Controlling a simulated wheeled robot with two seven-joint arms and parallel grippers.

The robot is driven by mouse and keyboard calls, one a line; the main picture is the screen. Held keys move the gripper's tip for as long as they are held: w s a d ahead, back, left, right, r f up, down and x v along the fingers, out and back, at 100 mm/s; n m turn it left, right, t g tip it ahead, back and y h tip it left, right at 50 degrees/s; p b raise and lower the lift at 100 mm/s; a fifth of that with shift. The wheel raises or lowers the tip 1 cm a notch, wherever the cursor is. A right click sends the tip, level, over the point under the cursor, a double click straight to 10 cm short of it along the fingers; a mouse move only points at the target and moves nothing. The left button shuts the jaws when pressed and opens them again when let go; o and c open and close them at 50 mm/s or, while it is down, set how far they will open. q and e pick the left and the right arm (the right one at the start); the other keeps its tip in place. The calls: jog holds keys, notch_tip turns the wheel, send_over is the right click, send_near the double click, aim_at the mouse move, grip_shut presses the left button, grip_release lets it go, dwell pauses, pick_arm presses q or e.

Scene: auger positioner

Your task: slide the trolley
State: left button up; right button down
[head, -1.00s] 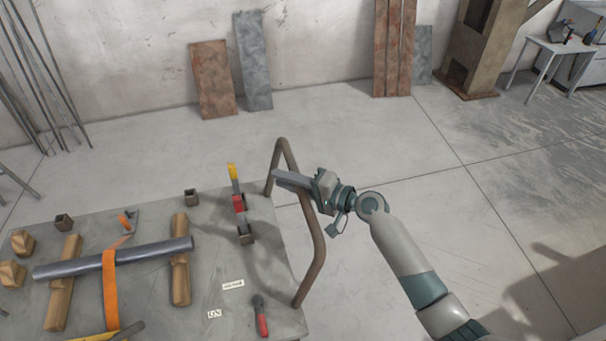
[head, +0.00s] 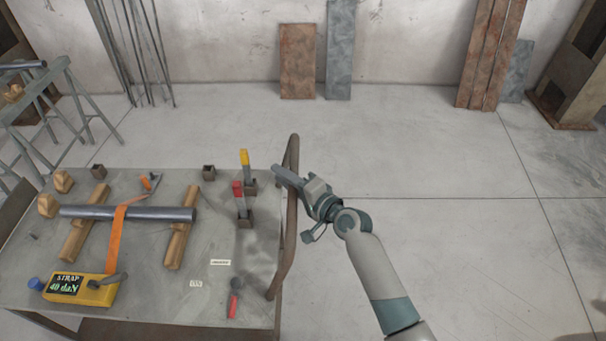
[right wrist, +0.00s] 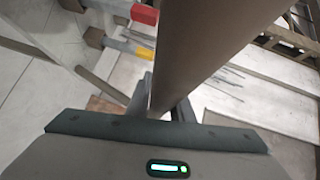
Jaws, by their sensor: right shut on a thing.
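The trolley is a grey-topped table (head: 222,282) with a bent brown tube handle (head: 285,245) at its right end. My right gripper (head: 287,178) is shut on the upper part of this handle. In the right wrist view the handle (right wrist: 205,45) runs between the fingers, which are mostly hidden behind the gripper body. On the trolley a dark pipe (head: 160,214) lies across two wooden blocks (head: 180,240), with an orange strap (head: 116,238) over it. My left gripper is not in view.
A yellow box (head: 75,290) reading "STRAP 40 daN" sits at the trolley's front left. Red and yellow levers (head: 239,198) stand near the handle. A sawhorse (head: 75,110) stands at the left. The floor (head: 440,240) to the right is clear.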

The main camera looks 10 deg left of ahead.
jog(key=shift+s+a, duration=0.15)
jog(key=shift+a, duration=0.6)
jog(key=shift+s+a, duration=0.1)
jog(key=shift+a, duration=0.65)
jog(key=c, duration=1.6)
grip_release()
jog(key=shift+a, duration=0.1)
jog(key=shift+o, duration=0.2)
jog(key=b+v, duration=0.3)
jog(key=v, duration=1.4)
jog(key=shift+d, duration=0.25)
jog(key=shift+s, duration=0.1)
